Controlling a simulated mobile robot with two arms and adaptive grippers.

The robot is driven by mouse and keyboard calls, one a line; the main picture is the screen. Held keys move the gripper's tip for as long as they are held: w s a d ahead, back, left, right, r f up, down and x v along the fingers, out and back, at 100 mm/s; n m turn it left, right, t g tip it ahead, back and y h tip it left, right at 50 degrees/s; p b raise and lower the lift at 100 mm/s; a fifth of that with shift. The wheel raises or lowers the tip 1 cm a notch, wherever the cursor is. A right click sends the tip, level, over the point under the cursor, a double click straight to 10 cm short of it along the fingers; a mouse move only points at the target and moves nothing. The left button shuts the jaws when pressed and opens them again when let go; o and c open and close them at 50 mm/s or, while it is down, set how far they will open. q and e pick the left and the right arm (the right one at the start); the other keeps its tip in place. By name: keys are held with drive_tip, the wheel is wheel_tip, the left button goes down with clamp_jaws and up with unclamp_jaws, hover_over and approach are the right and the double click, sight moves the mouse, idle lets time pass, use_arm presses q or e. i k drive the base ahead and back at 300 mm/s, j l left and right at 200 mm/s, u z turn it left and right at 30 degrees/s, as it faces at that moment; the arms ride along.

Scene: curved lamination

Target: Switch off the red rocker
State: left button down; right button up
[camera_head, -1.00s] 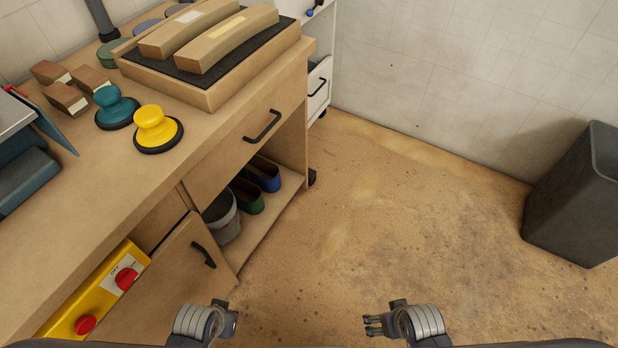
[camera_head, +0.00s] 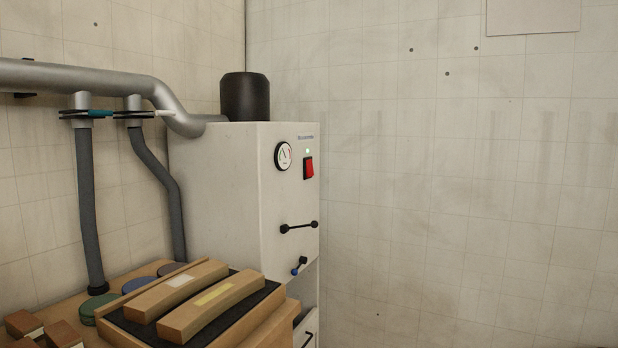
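The red rocker (camera_head: 309,168) sits in a dark frame on the front of a tall white cabinet (camera_head: 220,190), at its upper right. A small green light (camera_head: 307,151) glows just above it. A round gauge (camera_head: 284,156) is to its left. I cannot tell from here which way the rocker is tilted. Neither of my grippers is in the head view now.
A workbench at lower left carries a dark-topped board (camera_head: 262,304) with two curved wooden blocks (camera_head: 212,304). A grey pipe (camera_head: 110,78) with two hoses runs along the left wall.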

sight(309, 164)
drive_tip(key=i+l+u, duration=0.15)
drive_tip(key=u, duration=0.2)
drive_tip(key=i+l+u, duration=0.35)
drive_tip(key=l+u, duration=0.15)
drive_tip(key=u, duration=0.25)
drive_tip(key=i+l, duration=0.15)
drive_tip(key=l, duration=0.25)
drive_tip(key=i+l+u, duration=0.1)
drive_tip(key=l, duration=0.25)
drive_tip(key=i+l, duration=0.2)
drive_tip(key=l, duration=0.2)
drive_tip(key=i+l, duration=0.15)
drive_tip(key=l, duration=0.25)
drive_tip(key=u, duration=0.05)
